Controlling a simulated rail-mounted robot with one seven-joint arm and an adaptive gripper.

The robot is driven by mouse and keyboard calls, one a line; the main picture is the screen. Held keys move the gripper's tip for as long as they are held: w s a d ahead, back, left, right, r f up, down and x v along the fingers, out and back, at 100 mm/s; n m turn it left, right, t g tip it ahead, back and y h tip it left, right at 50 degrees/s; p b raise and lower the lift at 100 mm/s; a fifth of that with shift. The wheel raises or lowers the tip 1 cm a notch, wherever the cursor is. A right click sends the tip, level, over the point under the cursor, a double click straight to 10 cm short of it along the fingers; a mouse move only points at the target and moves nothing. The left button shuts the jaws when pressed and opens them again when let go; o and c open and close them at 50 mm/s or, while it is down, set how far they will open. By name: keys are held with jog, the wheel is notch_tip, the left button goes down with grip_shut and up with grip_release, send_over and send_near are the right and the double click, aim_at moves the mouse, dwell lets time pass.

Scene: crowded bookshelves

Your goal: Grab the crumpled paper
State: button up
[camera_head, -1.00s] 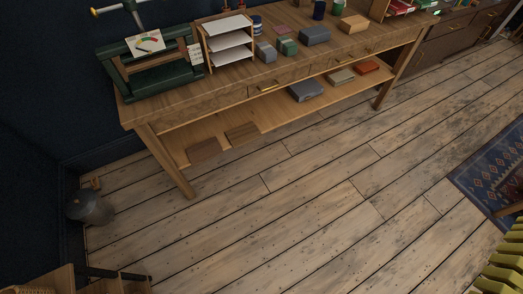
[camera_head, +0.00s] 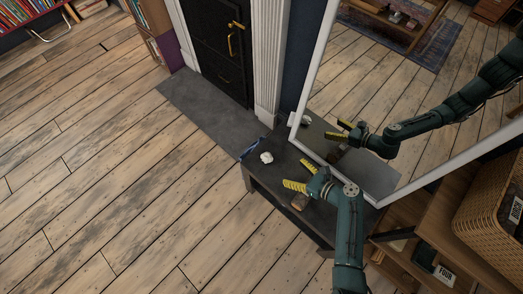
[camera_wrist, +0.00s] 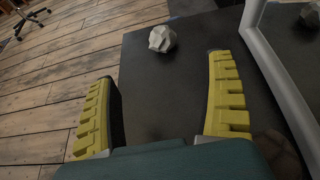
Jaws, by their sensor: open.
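The crumpled paper (camera_head: 266,157) is a small whitish, faceted ball resting on a low dark table (camera_head: 268,177), near its far left end. In the wrist view the crumpled paper (camera_wrist: 162,38) lies on the dark top, beyond the fingertips and between their lines. My gripper (camera_head: 294,174) is above the table, to the right of the paper and apart from it. In the wrist view my gripper (camera_wrist: 162,70) has its yellow ridged fingers spread wide, with nothing between them.
A large white-framed mirror (camera_head: 297,118) leans behind the table and reflects my arm. A blue item (camera_head: 250,148) lies by the table's left end. A brownish object (camera_head: 300,201) sits near my gripper. A wicker basket (camera_head: 492,205) is at right. The wooden floor at left is clear.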

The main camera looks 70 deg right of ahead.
aim_at(271, 159)
jog(key=b+x, duration=0.3)
jog(key=x, duration=0.5)
jog(key=shift+w+a+f+b, duration=0.15)
jog(key=shift+f+b, duration=0.1)
jog(key=shift+b, duration=0.15)
jog(key=shift+w, duration=0.35)
jog(key=b+x, duration=0.4)
jog(key=x, duration=0.1)
jog(key=shift+d, duration=0.35)
jog(key=shift+w+d+r, duration=0.1)
jog(key=shift+w, duration=0.1)
jog(key=shift+s, duration=0.1)
jog(key=shift+c, duration=0.9)
jog(key=c, duration=0.6)
